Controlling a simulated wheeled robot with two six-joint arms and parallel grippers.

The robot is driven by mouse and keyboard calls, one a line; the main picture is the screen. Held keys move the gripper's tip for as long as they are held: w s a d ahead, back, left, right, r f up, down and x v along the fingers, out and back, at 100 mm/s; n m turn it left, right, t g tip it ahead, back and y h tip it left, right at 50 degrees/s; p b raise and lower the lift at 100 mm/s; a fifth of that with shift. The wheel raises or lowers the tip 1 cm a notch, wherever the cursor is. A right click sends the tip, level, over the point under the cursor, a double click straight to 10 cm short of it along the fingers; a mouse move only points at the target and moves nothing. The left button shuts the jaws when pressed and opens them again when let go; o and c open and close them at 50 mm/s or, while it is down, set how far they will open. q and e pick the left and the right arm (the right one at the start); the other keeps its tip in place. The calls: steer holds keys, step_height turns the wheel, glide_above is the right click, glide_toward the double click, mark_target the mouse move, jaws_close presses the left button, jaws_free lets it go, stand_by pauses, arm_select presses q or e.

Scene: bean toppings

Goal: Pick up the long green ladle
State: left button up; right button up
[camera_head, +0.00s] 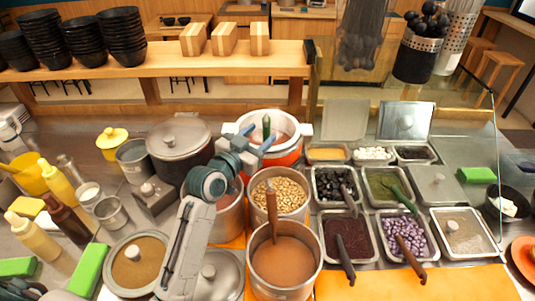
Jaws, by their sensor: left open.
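The long green ladle's dark green handle (266,125) stands nearly upright in the orange pot with a white rim (302,130) behind the counter's middle. Its lower part is hidden in the pot. My left gripper (258,138) is open at the near side of this pot. Its blue-grey fingers point toward the handle, one to the left of it and one lower and to the right. I cannot tell whether they touch it.
A pot of beans (290,190) with a wooden-handled ladle and a pot of brown liquid (285,265) stand close to my left arm. A lidded dark pot (180,140) is on the left.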

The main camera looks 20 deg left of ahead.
mark_target(263, 132)
arm_select(q)
steer(key=shift+w+d, duration=0.1)
steer(key=shift+w, duration=0.25)
steer(key=p+x, duration=0.3)
steer(key=x, duration=0.1)
steer(key=shift+w+f, duration=0.1)
steer(key=shift+w, duration=0.15)
steer(key=shift+w+d, duration=0.1)
steer(key=shift+w, duration=0.2)
steer(key=shift+w+f, duration=0.1)
steer(key=shift+f, duration=0.05)
jaws_close()
arm_select(e)
steer(key=r, duration=0.1)
steer(key=w+r, duration=0.1)
steer(key=r, duration=0.1)
steer(key=shift+w+r, duration=0.1)
steer(key=shift+w, duration=0.15)
